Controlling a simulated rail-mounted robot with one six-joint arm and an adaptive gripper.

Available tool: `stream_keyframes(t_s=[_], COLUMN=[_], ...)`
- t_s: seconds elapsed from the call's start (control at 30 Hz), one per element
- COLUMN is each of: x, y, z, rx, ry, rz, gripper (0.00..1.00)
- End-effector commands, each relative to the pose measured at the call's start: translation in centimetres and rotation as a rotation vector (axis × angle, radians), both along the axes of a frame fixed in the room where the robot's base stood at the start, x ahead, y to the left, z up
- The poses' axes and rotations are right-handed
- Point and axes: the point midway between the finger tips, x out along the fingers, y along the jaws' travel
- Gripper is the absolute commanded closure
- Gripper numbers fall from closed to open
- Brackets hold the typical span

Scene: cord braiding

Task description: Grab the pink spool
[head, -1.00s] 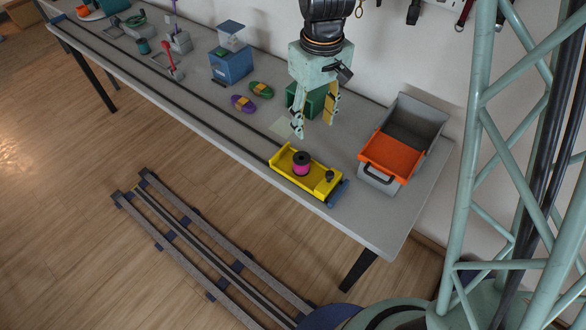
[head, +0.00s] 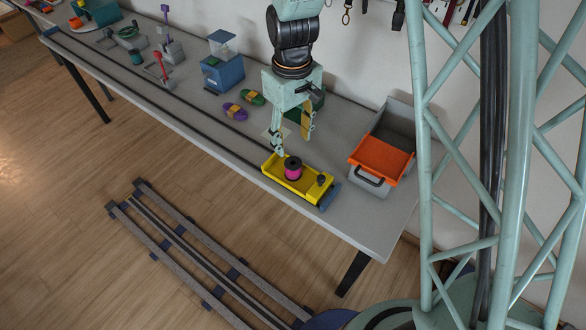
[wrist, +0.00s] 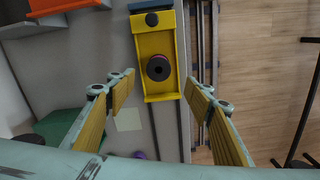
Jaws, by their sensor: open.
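The pink spool (head: 293,171) stands upright in the yellow cart (head: 274,170), with a black flange on top. My gripper (head: 294,145) is open and empty, above the table just behind the cart and apart from the spool. In the wrist view the fingers of my gripper (wrist: 164,85) are spread wide, and the spool appears beyond them, roughly centred between their tips.
A grey bin with an orange tray (head: 380,158) stands right of the cart. A green box (head: 308,103) is behind my gripper. Purple (head: 234,112) and green (head: 253,98) cord bundles and a blue box (head: 222,75) lie further left. A dark rail (head: 160,102) runs along the table.

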Motion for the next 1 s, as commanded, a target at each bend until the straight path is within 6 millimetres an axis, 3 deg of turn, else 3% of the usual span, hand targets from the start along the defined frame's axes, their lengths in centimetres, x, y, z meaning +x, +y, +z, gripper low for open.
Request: stream_keyframes(t_s=[0.63, 1.0], x=[0.0, 0.0], y=[0.0, 0.0], z=[-6.4, -7.7], rx=[-0.001, 0.001], ry=[0.001, -0.001], rz=[0.0, 0.0], gripper=[0.52, 0.52])
